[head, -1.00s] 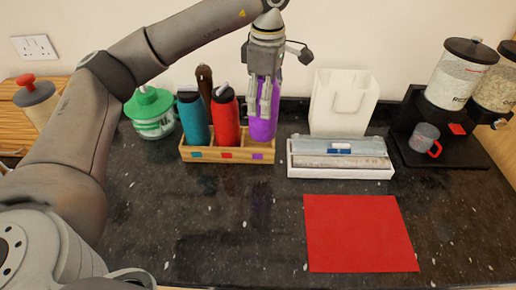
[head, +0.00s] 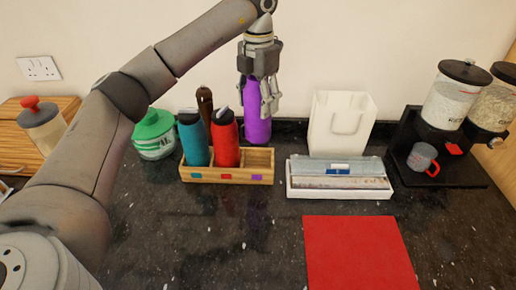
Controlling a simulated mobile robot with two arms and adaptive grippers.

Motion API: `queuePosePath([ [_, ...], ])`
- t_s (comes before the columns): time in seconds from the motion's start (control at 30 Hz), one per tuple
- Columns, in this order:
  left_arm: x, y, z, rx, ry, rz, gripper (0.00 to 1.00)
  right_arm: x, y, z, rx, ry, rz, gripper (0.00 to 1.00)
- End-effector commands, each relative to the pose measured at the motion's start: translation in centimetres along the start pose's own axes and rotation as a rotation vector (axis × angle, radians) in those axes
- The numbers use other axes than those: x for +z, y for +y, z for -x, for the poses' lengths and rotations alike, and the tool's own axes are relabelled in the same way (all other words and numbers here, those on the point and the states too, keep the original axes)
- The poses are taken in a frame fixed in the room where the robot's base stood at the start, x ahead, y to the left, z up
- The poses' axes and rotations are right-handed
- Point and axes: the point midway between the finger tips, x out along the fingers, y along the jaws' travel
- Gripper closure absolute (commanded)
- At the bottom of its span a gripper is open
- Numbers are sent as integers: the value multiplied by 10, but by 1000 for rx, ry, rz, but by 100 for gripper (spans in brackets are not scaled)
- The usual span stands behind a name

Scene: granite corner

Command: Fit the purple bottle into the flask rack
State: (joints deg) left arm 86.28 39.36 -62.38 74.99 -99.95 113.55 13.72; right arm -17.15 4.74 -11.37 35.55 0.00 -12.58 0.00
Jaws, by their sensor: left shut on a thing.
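The purple bottle (head: 257,118) is upright in the head view. My left gripper (head: 258,92) is shut on its upper part. The wooden flask rack (head: 228,177) stands on the dark counter with coloured squares on its front. A teal bottle (head: 194,142) and a red bottle (head: 225,142) stand in its left and middle compartments. The right compartment, with a purple square (head: 255,177), shows empty. The purple bottle's base appears just over the back edge of that compartment, clear of it; its exact depth is hard to tell. My right gripper is not in view.
A brown bottle (head: 205,101) stands behind the rack, and a green-lidded jar (head: 153,135) to its left. A white tray (head: 340,193) and white bag (head: 342,124) are to the right. A black dispenser stand (head: 455,172) is further right; a red mat (head: 358,250) lies in front.

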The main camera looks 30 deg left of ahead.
Motion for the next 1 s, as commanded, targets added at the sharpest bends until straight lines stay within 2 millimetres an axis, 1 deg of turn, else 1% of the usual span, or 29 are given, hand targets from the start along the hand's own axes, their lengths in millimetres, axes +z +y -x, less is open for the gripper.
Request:
queuePosePath([
  [0.03,-2,1,-13,1,7,0,71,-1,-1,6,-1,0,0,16],
  [0.1,-2,0,-31,0,6,-1,71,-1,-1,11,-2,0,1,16],
  [0.2,-2,1,-55,1,5,0,71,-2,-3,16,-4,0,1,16],
  [0.3,-2,0,-74,0,3,-1,71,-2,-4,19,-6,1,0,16],
  [0.53,-1,0,-95,1,2,-1,71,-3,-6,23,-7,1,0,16],
  [0.7,-1,0,-121,1,3,0,71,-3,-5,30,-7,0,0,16],
  [0.8,0,0,-131,1,1,-1,71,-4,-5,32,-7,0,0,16],
  [1.0,0,0,-133,1,-1,-1,71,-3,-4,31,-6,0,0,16],
])
